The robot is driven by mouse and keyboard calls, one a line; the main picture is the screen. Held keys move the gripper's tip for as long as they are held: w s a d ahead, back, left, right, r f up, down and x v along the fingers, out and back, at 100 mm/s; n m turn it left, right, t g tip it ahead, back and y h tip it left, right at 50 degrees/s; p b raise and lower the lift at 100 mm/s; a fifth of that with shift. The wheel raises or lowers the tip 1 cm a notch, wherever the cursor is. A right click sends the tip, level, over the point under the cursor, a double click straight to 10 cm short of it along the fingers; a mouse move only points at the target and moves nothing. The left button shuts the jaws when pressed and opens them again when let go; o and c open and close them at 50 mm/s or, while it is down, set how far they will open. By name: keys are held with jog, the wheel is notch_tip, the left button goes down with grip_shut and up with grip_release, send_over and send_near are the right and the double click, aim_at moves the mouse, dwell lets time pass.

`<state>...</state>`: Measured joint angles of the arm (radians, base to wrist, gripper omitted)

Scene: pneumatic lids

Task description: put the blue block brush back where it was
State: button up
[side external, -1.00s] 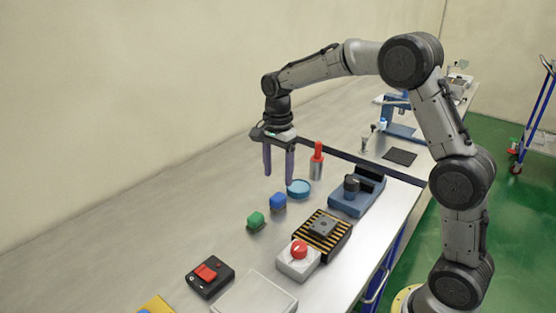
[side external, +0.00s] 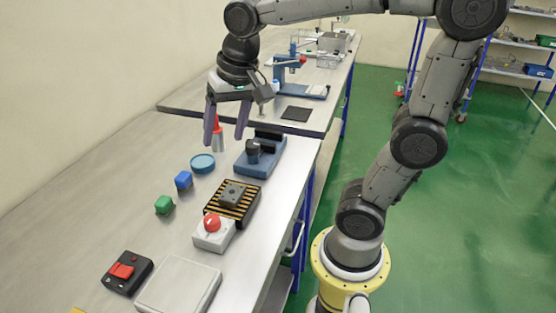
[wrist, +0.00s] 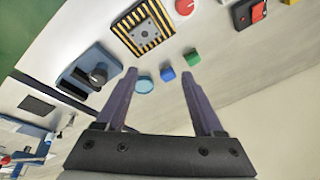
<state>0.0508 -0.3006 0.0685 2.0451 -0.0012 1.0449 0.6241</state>
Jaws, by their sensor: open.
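The blue block brush (side external: 183,180) stands on the bench between a green block (side external: 164,205) and a round blue lid (side external: 203,163). It also shows in the wrist view (wrist: 167,74), beside the green block (wrist: 193,57) and the blue lid (wrist: 144,84). My gripper (side external: 225,141) is open and empty, raised over the bench, farther back than the blue brush. In the wrist view its two fingers (wrist: 158,73) are wide apart with nothing held between them. The red-topped cylinder (side external: 218,138) appears between the fingers in the side view; its depth relative to them is unclear.
A blue fixture with a black knob (side external: 253,150), a striped black-yellow block (side external: 232,197), a red button box (side external: 213,234), a black box with a red switch (side external: 127,272) and a pale flat box (side external: 180,285) line the bench. The bench's left side is clear.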

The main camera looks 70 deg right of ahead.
jog(key=s+a+f+n+t, duration=0.1)
jog(key=s+f+n+t, duration=0.1)
jog(key=s+n, duration=0.5)
jog(key=s+f, duration=0.1)
jog(key=s, duration=0.3)
jog(key=shift+s+a+f+n, duration=0.2)
jog(key=shift+s+f+n, duration=0.15)
jog(key=shift+f+n, duration=0.05)
jog(key=shift+o, duration=0.3)
dwell(0.9)
